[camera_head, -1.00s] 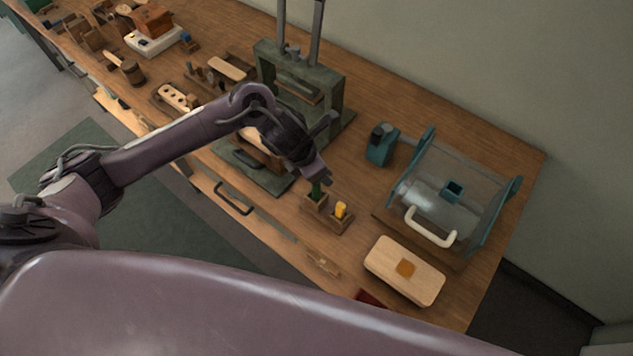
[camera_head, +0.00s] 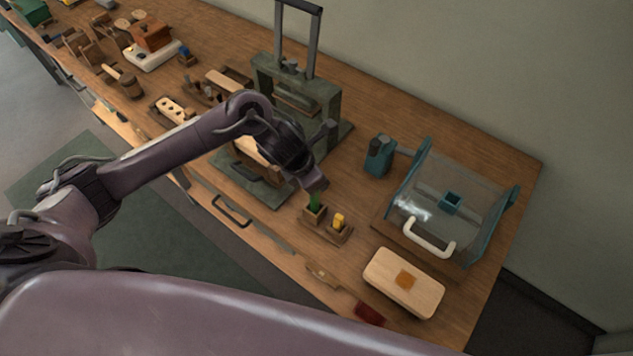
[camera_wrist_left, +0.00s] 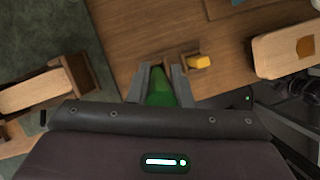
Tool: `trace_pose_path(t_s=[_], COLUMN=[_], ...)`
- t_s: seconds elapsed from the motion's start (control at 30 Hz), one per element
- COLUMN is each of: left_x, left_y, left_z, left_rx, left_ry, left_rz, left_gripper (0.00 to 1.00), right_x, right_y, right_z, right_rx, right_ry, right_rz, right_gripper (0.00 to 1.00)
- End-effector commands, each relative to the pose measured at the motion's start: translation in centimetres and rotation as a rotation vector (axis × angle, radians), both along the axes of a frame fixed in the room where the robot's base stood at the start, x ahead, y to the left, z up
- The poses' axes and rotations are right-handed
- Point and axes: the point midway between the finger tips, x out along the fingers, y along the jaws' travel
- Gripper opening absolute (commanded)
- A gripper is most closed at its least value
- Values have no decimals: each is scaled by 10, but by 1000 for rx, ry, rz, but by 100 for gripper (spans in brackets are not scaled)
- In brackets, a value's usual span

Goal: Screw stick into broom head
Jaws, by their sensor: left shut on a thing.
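My left gripper (camera_head: 316,187) is low over a small two-part wooden holder (camera_head: 336,233) near the table's front edge. It is shut on a green piece (camera_head: 314,203), whose lower end is at the holder's left compartment. In the left wrist view the green piece (camera_wrist_left: 160,88) sits between the two fingers (camera_wrist_left: 159,83). I cannot tell whether it is clear of the holder. A yellow piece (camera_head: 339,221) stands in the other compartment. No stick or broom head can be told for certain. My right gripper is out of view.
A dark green press (camera_head: 335,105) stands behind my left arm, with a wooden block (camera_wrist_left: 33,97) on its base. A clear-sided box with a white handle (camera_head: 428,243) and a pale wooden block (camera_head: 385,270) with an orange square are at right. Several wooden items fill the far left.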

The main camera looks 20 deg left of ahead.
Motion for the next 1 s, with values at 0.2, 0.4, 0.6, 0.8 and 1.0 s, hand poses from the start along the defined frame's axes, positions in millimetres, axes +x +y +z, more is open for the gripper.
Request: trace_pose_path(t_s=[0.2,0.4,0.6,0.8,1.0], left_x=[2,2,2,1,0], left_y=[0,1,1,1,1], left_z=[34,89,137,169,186], left_rx=[0,3,5,4,2], left_ry=[-7,-10,-8,-4,-1], left_rz=[-2,-2,-1,0,0], left_gripper=[0,0,0,0,0], right_x=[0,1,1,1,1], right_y=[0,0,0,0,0], right_z=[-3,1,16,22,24], right_rx=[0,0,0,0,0], right_ry=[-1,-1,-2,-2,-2], right_rz=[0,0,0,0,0], right_gripper=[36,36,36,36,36])
